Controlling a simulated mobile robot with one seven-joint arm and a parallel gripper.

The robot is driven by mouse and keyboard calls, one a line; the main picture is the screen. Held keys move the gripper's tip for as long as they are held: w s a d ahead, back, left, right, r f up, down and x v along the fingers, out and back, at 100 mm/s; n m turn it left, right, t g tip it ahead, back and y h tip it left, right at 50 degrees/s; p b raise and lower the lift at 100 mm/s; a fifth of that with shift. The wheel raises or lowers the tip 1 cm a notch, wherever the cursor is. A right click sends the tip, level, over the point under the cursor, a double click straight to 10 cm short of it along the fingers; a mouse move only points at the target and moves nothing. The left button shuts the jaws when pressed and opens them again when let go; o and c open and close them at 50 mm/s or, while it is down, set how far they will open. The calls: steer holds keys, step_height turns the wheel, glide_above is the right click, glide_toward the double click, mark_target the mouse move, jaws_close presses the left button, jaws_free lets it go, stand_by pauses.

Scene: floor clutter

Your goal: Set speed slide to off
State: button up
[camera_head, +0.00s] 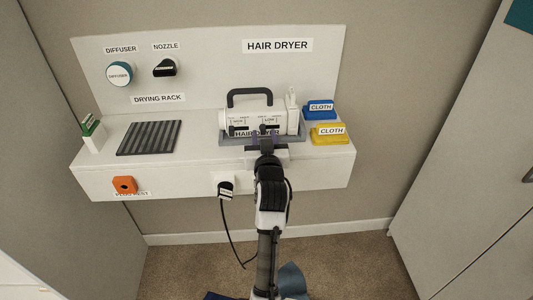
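My gripper (266,139) is in front of the dryer, just below the right slide. I cannot tell whether it touches. Its fingers are too small and dark to show a gap.
The drying rack (149,138) is left, with the diffuser (119,74) and nozzle (164,68) above. A black plug (226,188) with a cord is on the shelf front, right of the orange plug rest (125,185).

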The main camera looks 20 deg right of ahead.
steer(key=b+v, duration=0.3)
steer(key=v, duration=0.9)
steer(key=shift+s, duration=0.4)
steer(key=shift+a+r, duration=0.1)
steer(key=shift+a, duration=0.05)
